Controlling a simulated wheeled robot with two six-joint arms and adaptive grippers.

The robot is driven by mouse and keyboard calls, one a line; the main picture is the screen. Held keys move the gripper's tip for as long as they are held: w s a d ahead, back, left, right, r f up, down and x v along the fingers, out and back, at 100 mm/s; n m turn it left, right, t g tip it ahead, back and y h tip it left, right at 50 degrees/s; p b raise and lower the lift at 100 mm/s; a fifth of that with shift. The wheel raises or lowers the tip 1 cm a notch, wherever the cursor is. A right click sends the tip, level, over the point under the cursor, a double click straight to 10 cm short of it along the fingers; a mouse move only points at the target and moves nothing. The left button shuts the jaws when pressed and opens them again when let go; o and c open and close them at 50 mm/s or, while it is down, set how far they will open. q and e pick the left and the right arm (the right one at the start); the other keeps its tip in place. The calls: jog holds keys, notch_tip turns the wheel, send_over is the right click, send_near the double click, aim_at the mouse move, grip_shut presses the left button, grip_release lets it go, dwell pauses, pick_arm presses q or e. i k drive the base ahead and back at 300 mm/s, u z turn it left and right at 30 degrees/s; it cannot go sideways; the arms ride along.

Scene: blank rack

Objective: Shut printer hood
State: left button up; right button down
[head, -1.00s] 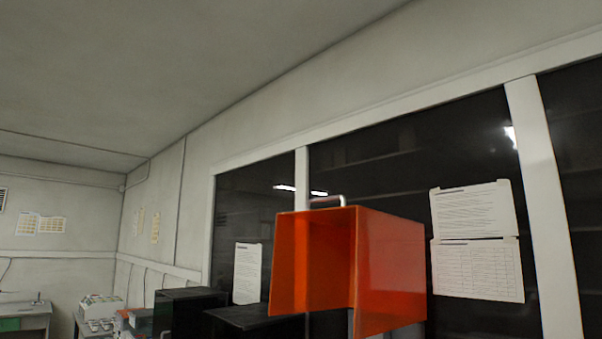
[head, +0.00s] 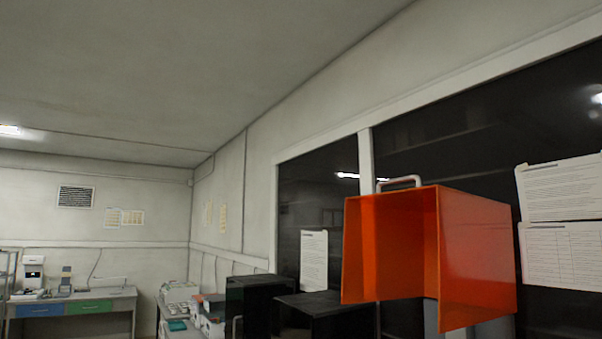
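The printer hood (head: 477,255) is an orange, box-like cover with a pale handle (head: 399,182) on its top edge. It stands raised at the right of the head view, in front of the dark windows, with its hollow inside facing left and toward me. A grey part shows just below it; the printer body beneath is mostly out of frame. Neither of my grippers is in view, so I cannot see their state.
Black box-shaped units (head: 258,302) stand to the left of the hood. A bench with small items (head: 180,299) is along the wall, and a desk with blue and green drawers (head: 75,308) is at the far left. Papers (head: 561,252) hang on the window.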

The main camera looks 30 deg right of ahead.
aim_at(453, 247)
jog(key=u, duration=0.15)
jog(key=i, duration=3)
jog(key=z, duration=3.05)
